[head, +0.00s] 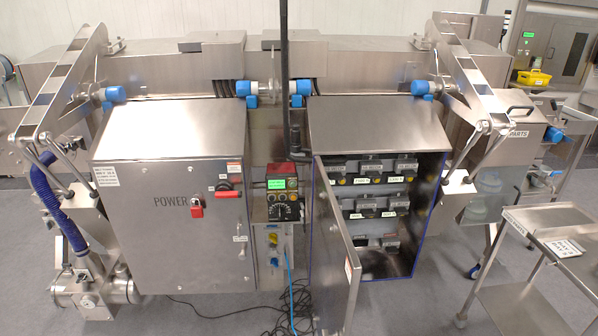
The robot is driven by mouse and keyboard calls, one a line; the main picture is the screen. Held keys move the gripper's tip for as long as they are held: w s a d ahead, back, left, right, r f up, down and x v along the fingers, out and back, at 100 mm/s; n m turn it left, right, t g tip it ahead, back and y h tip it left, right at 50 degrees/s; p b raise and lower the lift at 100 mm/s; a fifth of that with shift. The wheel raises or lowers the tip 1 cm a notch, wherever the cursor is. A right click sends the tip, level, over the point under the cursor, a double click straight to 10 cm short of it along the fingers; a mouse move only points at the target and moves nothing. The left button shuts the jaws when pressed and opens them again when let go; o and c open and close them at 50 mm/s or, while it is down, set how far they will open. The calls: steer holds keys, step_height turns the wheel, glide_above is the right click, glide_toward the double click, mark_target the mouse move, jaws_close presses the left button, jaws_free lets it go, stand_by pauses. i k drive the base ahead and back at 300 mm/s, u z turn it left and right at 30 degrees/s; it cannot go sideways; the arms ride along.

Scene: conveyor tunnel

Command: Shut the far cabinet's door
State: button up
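The right-hand steel cabinet (377,125) stands open, with several rows of dark electrical modules (375,207) inside. Its door (336,245) is hinged on the cabinet's left side and swung out toward me at a wide angle. The door shows nearly edge-on, with a small label near its free edge. The left-hand cabinet (150,230), marked POWER, has its door shut; it has a red padlock-like piece and a red handle. I cannot tell from this view alone which cabinet counts as the far one; only the right-hand one is open. My gripper is not in view.
A control box (283,207) with a green display sits between the cabinets. Cables (255,308) lie on the floor below. A steel cart (552,225) stands at the right. A thin dark upright bar (284,70) crosses the middle. Floor is free between door and cart.

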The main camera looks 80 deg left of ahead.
mark_target(336, 268)
steer(key=u, duration=2.3)
steer(key=i, duration=1)
steer(key=z, duration=0.1)
